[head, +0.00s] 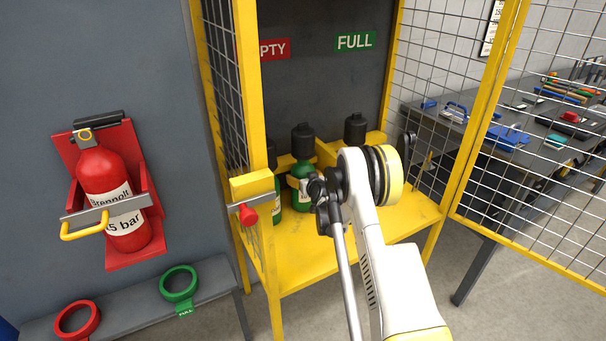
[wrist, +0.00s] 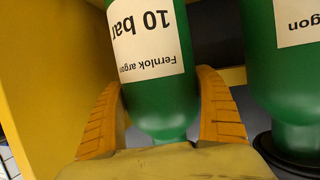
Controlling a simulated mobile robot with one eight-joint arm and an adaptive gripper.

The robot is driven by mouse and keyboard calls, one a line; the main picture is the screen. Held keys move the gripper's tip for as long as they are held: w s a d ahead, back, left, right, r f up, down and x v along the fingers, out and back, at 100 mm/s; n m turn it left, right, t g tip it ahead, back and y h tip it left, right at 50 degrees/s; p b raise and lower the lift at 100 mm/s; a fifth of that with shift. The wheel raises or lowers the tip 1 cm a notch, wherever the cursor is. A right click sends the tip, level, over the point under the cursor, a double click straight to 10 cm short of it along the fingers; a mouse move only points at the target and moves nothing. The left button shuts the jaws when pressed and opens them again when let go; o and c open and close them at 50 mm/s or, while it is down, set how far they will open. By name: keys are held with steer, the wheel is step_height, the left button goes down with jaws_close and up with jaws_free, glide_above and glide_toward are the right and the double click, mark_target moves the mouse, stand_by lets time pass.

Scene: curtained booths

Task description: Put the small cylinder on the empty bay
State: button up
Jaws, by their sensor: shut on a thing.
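In the wrist view my gripper (wrist: 160,88) has its yellow fingers on both sides of the neck end of a green cylinder (wrist: 170,95), labelled Fernlok argon 10 bar and seen upside down. A second green argon cylinder (wrist: 284,80) with a dark collar stands beside it, apart from the fingers. In the head view green cylinders with black caps, among them one near the middle (head: 302,190), stand in the yellow cage under the EMPTY (head: 275,49) and FULL (head: 355,41) signs. I cannot make out an empty bay.
The mesh door (head: 535,130) stands open at right, before a tool bench (head: 490,125). A red cylinder (head: 105,185) sits in a wall bracket at left. Red (head: 78,318) and green (head: 179,284) rings lie on a grey ledge. The yellow cage post (head: 250,90) is close to the cylinders.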

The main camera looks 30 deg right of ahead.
steer(key=shift+f, duration=0.3)
steer(key=o, duration=1.4)
steer(key=shift+c, duration=0.2)
steer(key=shift+s+r, duration=0.25)
steer(key=p+v, duration=0.4)
steer(key=v, duration=0.7)
steer(key=shift+s, duration=0.25)
steer(key=shift+a, duration=0.15)
